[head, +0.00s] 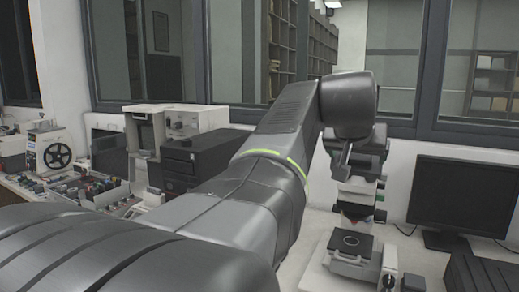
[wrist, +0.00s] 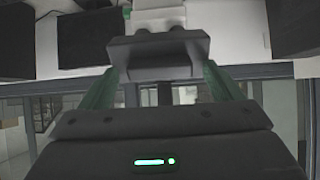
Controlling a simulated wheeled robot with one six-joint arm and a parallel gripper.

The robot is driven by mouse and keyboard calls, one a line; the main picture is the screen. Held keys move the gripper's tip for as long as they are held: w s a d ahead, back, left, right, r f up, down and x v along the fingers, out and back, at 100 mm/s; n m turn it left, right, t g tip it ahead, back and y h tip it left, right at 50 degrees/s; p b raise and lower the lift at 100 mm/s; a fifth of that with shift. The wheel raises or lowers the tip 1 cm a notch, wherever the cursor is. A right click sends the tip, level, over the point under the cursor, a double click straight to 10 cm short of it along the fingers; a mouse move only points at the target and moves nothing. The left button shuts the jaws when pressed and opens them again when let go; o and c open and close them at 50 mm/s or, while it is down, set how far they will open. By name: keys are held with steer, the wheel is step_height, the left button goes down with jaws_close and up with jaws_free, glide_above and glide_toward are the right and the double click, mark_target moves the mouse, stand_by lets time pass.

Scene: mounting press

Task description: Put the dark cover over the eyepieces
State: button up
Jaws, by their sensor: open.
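The dark cover (wrist: 158,52) is a dark grey block in the upper middle of the wrist view. Two short dark round shapes, apparently the eyepieces (wrist: 177,33), show at its far edge against the pale microscope (wrist: 158,17). The cover appears to sit on them; how far over cannot be told. My gripper (wrist: 160,72) is open, its green fingers on either side of the cover's near end. Contact with it is unclear. In the head view the white and dark microscope (head: 357,185) stands right of centre, its upper part partly hidden by my arm.
A monitor (head: 463,197) stands right of the microscope. A black box (head: 196,158), a pale instrument (head: 178,122) and a tray of small parts (head: 88,187) are on the bench to the left. Windows rise behind the bench.

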steer(key=v, duration=1.3)
steer(key=shift+s+a+r+b, duration=0.2)
steer(key=shift+s+b, duration=0.05)
steer(key=shift+b, duration=0.2)
steer(key=p+x, duration=0.1)
steer(key=x, duration=1.3)
steer(key=shift+s+a+r, duration=0.15)
steer(key=shift+s+r, duration=0.15)
steer(key=shift+f, duration=0.1)
